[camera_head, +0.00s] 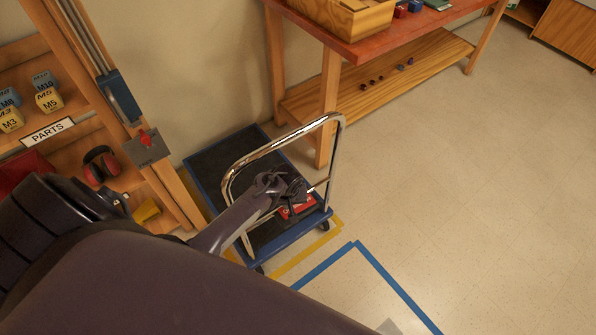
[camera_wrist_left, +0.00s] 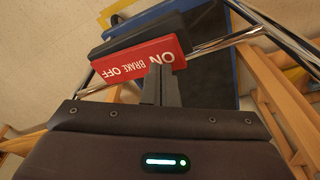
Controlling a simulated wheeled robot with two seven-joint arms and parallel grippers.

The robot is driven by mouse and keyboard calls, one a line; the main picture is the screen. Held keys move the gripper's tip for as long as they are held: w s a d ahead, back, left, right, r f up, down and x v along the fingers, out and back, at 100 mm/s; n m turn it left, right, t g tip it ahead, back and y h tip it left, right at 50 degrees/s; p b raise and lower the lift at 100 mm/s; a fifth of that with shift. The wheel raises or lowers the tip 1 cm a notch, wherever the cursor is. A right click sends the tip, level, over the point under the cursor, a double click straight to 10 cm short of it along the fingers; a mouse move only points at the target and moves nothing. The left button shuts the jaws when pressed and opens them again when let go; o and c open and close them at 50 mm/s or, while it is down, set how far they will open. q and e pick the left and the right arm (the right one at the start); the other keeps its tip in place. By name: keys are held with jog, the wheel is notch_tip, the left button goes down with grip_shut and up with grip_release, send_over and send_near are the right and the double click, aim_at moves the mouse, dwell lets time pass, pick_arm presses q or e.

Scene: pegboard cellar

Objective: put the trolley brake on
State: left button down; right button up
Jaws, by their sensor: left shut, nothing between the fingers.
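The trolley (camera_head: 218,160) has a black deck with a blue edge and a chrome push handle (camera_head: 275,146). A red brake pedal (camera_head: 298,209) sits at the handle end of the deck. In the left wrist view the red brake pedal (camera_wrist_left: 135,62) reads "ON", "BRAKE" and "OFF", upside down, with a dark bar behind it. My left gripper (camera_head: 297,193) is at the handle, just above the pedal. Its fingers (camera_wrist_left: 160,72) are shut and empty, in front of the pedal near "ON". I cannot tell whether they touch it. My right gripper is not in view.
Yellow tape (camera_head: 307,252) lies around the trolley and blue tape (camera_head: 385,275) on the floor nearby. A red-topped workbench (camera_head: 420,30) stands behind. A wooden parts shelf (camera_head: 75,141) with ear defenders (camera_head: 101,166) stands at left. The floor at right is clear.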

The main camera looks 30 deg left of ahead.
pick_arm(q)
jog(key=shift+f+b, duration=0.8)
jog(key=shift+f, duration=0.3)
dwell(0.9)
notch_tip(320, 180, up, 7)
jog(key=p, duration=0.8)
jog(key=shift+r, duration=0.1)
dwell(0.4)
jog(key=s+d+f+m, duration=0.2)
jog(key=s+f, duration=0.4)
jog(key=s, duration=0.6)
jog(key=s+d+f+m, duration=0.1)
jog(key=s+f+m, duration=0.3)
jog(key=s+f, duration=0.3)
jog(key=s+d+f+m+h, duration=0.1)
jog(key=s+f+m, duration=0.3)
jog(key=s, duration=1.2)
notch_tip(320, 180, down, 3)
jog(key=shift+s+d, duration=0.35)
jog(key=shift+d, duration=0.45)
